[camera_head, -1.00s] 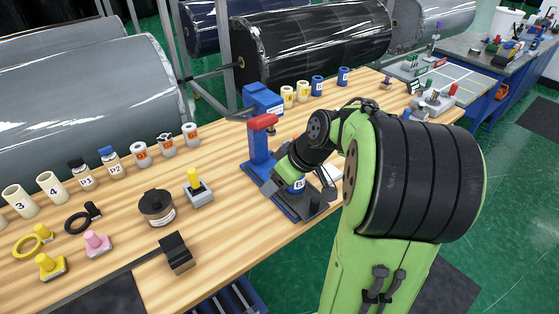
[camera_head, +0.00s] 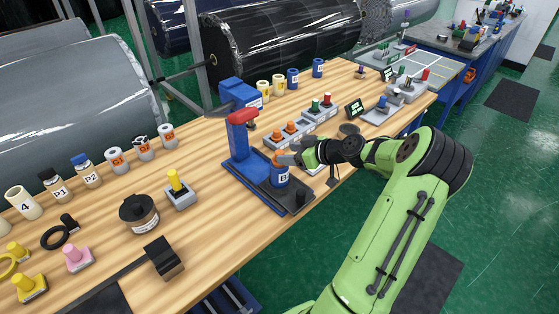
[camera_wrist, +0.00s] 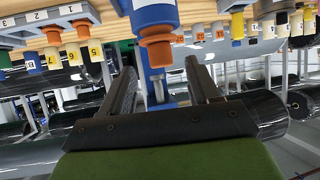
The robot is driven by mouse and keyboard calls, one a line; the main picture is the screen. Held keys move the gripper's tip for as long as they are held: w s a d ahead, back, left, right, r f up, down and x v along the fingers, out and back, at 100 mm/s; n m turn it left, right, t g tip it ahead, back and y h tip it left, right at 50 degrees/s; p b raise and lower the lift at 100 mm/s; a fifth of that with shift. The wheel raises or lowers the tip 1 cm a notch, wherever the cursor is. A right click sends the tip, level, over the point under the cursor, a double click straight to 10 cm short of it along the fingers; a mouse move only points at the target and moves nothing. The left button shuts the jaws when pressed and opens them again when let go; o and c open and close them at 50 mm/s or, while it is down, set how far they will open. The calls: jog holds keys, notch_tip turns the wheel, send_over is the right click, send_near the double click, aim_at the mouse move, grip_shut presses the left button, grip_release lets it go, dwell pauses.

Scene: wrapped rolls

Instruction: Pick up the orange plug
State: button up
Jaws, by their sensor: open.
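An orange plug (camera_head: 277,159) sits upright in the top of a blue cylinder marked B (camera_head: 280,177), which stands on the dark base of a blue press-like stand (camera_head: 240,140) with a red handle. My gripper (camera_head: 287,159) is beside the plug on its right, fingers pointing left toward it. In the wrist view, which looks upside down, the orange plug (camera_wrist: 156,48) appears just beyond and between the two spread fingertips (camera_wrist: 160,68). The gripper is open and holds nothing. I cannot tell whether a finger touches the plug.
A grey block with other orange plugs (camera_head: 290,128) stands behind the cylinder. A yellow plug on a grey block (camera_head: 175,182) and a dark jar (camera_head: 139,213) stand left. Bare wood lies in front of the stand.

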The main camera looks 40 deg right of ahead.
aim_at(280, 152)
jog(key=x, duration=0.5)
jog(key=shift+r, duration=0.1)
jog(key=shift+s, duration=0.1)
jog(key=shift+c, duration=0.2)
jog(key=c, duration=1)
